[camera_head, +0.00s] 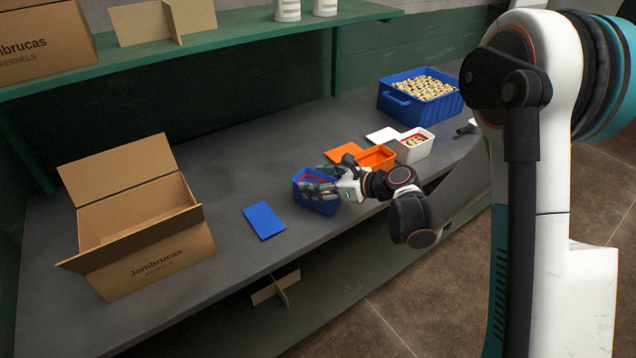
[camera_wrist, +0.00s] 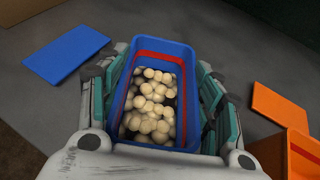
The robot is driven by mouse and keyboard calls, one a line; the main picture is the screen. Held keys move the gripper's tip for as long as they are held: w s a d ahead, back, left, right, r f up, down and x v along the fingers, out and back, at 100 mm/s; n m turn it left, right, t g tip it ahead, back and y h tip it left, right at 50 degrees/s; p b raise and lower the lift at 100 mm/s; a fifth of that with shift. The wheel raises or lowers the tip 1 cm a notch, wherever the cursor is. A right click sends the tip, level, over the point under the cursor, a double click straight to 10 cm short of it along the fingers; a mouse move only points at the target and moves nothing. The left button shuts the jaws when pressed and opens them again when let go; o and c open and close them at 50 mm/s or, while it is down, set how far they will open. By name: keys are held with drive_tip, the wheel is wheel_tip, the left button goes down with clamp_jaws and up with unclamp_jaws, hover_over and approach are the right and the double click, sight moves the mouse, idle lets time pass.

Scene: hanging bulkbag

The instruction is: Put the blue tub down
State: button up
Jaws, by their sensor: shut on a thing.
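The blue tub (camera_wrist: 158,51) is a small open rectangular tub with a red band inside and pale round kernels (camera_wrist: 150,105) in it. In the head view the blue tub (camera_head: 318,206) is at the middle of the grey bench, near its front edge. My gripper (camera_head: 322,188) is shut on the tub; in the wrist view my gripper (camera_wrist: 160,90) has a finger along each long side. The tub looks about upright. I cannot tell whether its bottom touches the bench. A flat blue lid (camera_head: 264,220) lies left of it, also in the wrist view (camera_wrist: 67,53).
An orange tub (camera_head: 376,158) with its lid (camera_head: 343,152) and a white tub (camera_head: 414,150) stand to the right. A large blue crate (camera_head: 420,97) of kernels is farther right. An open cardboard box (camera_head: 150,250) stands left. The grey bench (camera_head: 235,180) has free room around the lid.

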drive_tip(key=o, duration=1.3)
drive_tip(key=shift+f, duration=0.1)
drive_tip(key=shift+c, duration=0.2)
drive_tip(key=shift+s+d+r, duration=0.1)
drive_tip(key=shift+d+r, duration=0.1)
drive_tip(key=shift+r, duration=0.1)
drive_tip(key=p+v, duration=0.3)
drive_tip(key=v, duration=0.9)
drive_tip(key=s+d+r+n+h, duration=0.3)
drive_tip(key=s+n, duration=0.5)
drive_tip(key=s+d+r+n+h, duration=0.3)
drive_tip(key=s+r+n+h, duration=0.1)
drive_tip(key=s+n, duration=0.4)
drive_tip(key=s+d+r+n+h, duration=0.3)
drive_tip(key=s+r+n+h, duration=0.1)
drive_tip(key=s+n, duration=0.4)
drive_tip(key=shift+s+d+n, duration=0.3)
drive_tip(key=shift+s+d, duration=0.05)
drive_tip(key=shift+r, duration=0.1)
